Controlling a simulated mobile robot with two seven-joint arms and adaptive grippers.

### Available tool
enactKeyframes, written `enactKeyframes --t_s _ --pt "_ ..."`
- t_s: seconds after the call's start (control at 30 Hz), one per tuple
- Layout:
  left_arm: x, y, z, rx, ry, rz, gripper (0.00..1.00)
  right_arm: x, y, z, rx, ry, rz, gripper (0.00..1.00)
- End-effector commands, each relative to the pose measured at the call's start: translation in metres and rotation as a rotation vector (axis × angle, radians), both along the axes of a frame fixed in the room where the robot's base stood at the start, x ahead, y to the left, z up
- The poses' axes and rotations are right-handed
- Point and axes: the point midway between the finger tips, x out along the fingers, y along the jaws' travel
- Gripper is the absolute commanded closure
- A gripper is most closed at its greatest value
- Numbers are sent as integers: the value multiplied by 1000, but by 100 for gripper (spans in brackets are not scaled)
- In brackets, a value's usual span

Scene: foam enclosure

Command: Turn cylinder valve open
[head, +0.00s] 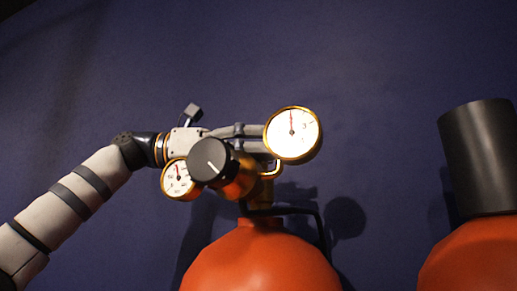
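An orange gas cylinder (258,262) stands at the bottom centre, its lower part out of frame. On its neck is a brass regulator with a black knob (208,158) bearing a white line. A large gauge (292,135) is at the upper right of the knob and a small gauge (178,179) at its left. My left gripper (262,138) reaches in from the left behind the knob. Its two fingers point right, and their tips are hidden by the large gauge. I cannot tell whether they touch the valve, which is mostly hidden. My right gripper is not in view.
A second orange cylinder (478,256) with a black cap (480,157) stands at the right edge. A dark hose (318,228) runs beside the regulator's neck. A plain dark blue wall (390,80) lies behind. The space between the cylinders is clear.

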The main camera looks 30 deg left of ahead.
Motion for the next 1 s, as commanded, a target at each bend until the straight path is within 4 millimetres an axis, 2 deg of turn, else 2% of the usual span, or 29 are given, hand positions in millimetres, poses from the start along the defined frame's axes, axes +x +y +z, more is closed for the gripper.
enactKeyframes --t_s 0.17,0.3,0.37,0.4,0.53,0.73,1.0 --pt "1 0 -1 0 1 0 36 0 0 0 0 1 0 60" --pt "1 0 -1 0 1 0 67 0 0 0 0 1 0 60" --pt "1 0 -1 0 1 0 81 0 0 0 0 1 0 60" --pt "1 0 -1 0 1 0 85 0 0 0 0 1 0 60" --pt "0 0 -1 2 1 14 85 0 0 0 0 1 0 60" --pt "0 0 -1 3 1 128 84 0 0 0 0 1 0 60" --pt "1 0 -1 0 2 140 85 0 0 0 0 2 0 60"
